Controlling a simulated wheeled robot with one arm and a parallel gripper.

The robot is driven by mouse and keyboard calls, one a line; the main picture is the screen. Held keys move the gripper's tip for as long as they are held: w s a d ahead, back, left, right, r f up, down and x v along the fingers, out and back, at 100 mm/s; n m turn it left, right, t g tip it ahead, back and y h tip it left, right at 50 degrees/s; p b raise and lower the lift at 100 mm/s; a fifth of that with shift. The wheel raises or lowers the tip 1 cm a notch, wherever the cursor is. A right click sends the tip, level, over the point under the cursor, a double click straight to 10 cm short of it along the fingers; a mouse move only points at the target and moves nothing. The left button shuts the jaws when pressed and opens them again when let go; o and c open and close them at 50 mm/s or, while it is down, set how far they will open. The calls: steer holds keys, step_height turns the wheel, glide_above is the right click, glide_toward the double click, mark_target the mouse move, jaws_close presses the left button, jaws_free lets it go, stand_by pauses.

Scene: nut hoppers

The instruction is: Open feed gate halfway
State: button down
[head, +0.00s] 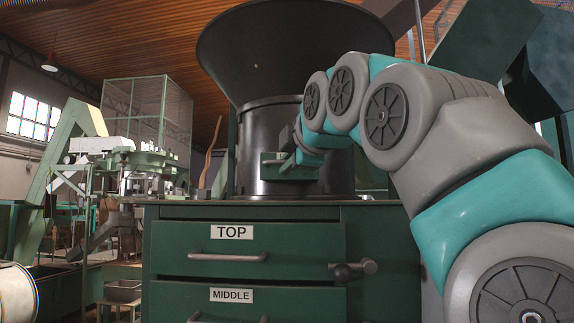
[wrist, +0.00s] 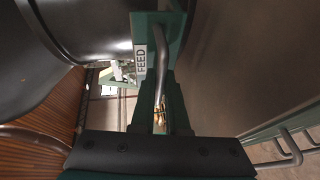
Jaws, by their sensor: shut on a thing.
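The black hopper (head: 290,50) stands on the green cabinet. Low on its front is the green feed gate (head: 273,166), partly behind my arm in the head view. In the wrist view the gate plate (wrist: 172,24) carries a white FEED label (wrist: 141,63), and a bent grey metal handle (wrist: 160,50) comes from it. My gripper (wrist: 161,88) is shut on this handle, with its dark green fingers on either side. In the head view my gripper (head: 298,157) is small and partly hidden at the gate. How far the gate is open cannot be told.
The cabinet (head: 380,240) has drawers labelled TOP (head: 290,234) and MIDDLE, with bar handles, and a protruding knob (head: 352,270). A wooden stick (head: 212,155) stands left of the hopper. Green machinery (head: 145,160) fills the left background.

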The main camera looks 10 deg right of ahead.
steer(key=c, duration=0.9)
jaws_free()
steer(key=s, duration=0.2)
steer(key=s+r, duration=0.1)
steer(key=s, duration=0.4)
steer(key=shift+s+d+r, duration=0.15)
steer(key=shift+s+d, duration=0.2)
